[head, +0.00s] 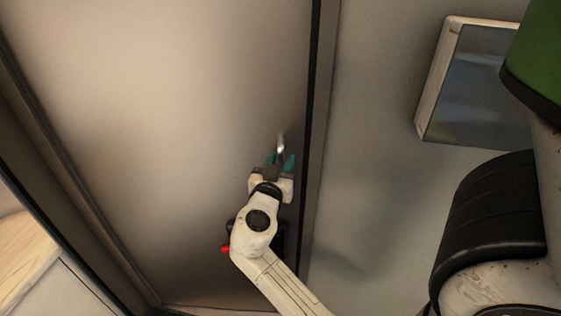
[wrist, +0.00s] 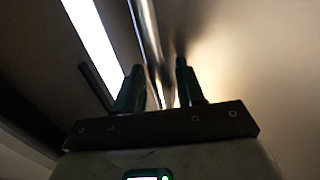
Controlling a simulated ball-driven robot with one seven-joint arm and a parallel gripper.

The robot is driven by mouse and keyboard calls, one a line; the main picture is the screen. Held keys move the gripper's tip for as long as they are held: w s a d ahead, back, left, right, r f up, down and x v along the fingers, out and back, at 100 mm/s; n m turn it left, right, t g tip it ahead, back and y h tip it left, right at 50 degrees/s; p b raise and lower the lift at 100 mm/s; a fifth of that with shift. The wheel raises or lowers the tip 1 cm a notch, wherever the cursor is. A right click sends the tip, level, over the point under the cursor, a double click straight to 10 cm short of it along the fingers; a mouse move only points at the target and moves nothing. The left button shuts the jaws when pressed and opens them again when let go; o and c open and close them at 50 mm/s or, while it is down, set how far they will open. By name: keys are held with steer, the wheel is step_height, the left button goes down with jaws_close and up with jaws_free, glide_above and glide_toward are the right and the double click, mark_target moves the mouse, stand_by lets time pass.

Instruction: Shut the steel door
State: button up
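The steel door (head: 165,120) is a broad, plain, brownish-grey panel filling the left and middle of the head view. A shiny metal handle (head: 281,145) stands near its right edge, beside a dark vertical strip. My gripper (head: 280,161) is at the handle, with its teal fingers apart on either side of it. In the wrist view the bar of the handle (wrist: 148,35) runs between the two dark fingers of my gripper (wrist: 158,68), and they look spread, not clamped on it. The handle's lower end is hidden by the gripper. I cannot tell how far the door stands ajar.
A grey wall (head: 375,190) lies right of the door's dark edge. A pale-framed, dark-faced panel (head: 475,85) is on it at upper right. A wooden surface (head: 20,245) shows at the lower left. A bright white strip (wrist: 92,40) shows in the wrist view.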

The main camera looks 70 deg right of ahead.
jaws_close()
stand_by(0.3)
steer(key=shift+a, duration=0.1)
